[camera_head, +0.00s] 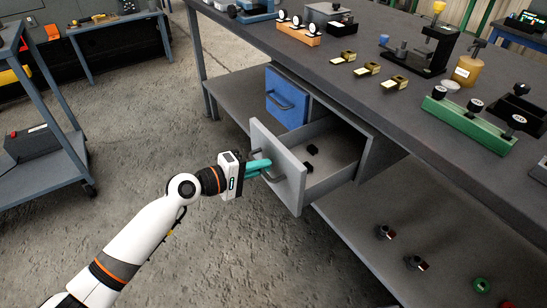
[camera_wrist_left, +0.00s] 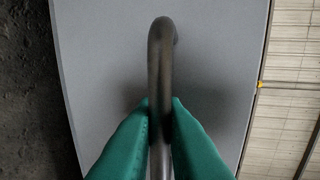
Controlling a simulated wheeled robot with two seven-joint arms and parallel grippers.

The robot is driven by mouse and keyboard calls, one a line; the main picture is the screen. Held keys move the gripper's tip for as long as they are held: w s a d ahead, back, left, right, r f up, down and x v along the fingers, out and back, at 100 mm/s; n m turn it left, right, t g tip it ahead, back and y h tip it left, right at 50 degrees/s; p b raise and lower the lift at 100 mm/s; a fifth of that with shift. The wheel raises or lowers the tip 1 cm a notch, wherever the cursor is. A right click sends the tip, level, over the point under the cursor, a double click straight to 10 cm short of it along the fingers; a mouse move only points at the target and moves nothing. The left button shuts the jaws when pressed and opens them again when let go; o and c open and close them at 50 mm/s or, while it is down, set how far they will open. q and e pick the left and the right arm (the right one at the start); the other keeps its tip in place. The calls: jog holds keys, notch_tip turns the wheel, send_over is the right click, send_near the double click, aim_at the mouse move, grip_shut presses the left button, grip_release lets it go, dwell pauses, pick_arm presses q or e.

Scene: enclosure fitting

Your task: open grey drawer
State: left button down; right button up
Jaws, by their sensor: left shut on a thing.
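The grey drawer (camera_head: 286,173) is slid well out from under the workbench, and its inside shows. Two small black parts lie in it. My left gripper (camera_head: 267,168) has its teal fingers shut on the drawer's dark handle (camera_head: 273,177). In the left wrist view the handle (camera_wrist_left: 160,60) runs between the two green fingertips (camera_wrist_left: 160,110), in front of the grey drawer front (camera_wrist_left: 100,50). The right gripper is not in view.
A blue drawer (camera_head: 287,97) beside the grey one is shut. The workbench top (camera_head: 330,95) carries fixtures, brass parts and a green block (camera_head: 468,123). Small parts lie on the lower shelf (camera_head: 370,225). A trolley (camera_head: 40,160) stands at the left, with bare floor between.

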pick_arm(q)
jog(key=f+v, duration=0.1)
jog(key=v, duration=0.6)
jog(key=shift+s+a+f+b, duration=0.3)
jog(key=shift+s+a, duration=0.05)
jog(key=shift+a, duration=0.1)
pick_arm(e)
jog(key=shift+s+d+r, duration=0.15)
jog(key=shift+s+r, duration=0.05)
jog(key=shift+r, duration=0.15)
pick_arm(q)
jog(key=c, duration=1.8)
grip_release()
jog(key=shift+c, duration=0.2)
jog(key=v, duration=1.2)
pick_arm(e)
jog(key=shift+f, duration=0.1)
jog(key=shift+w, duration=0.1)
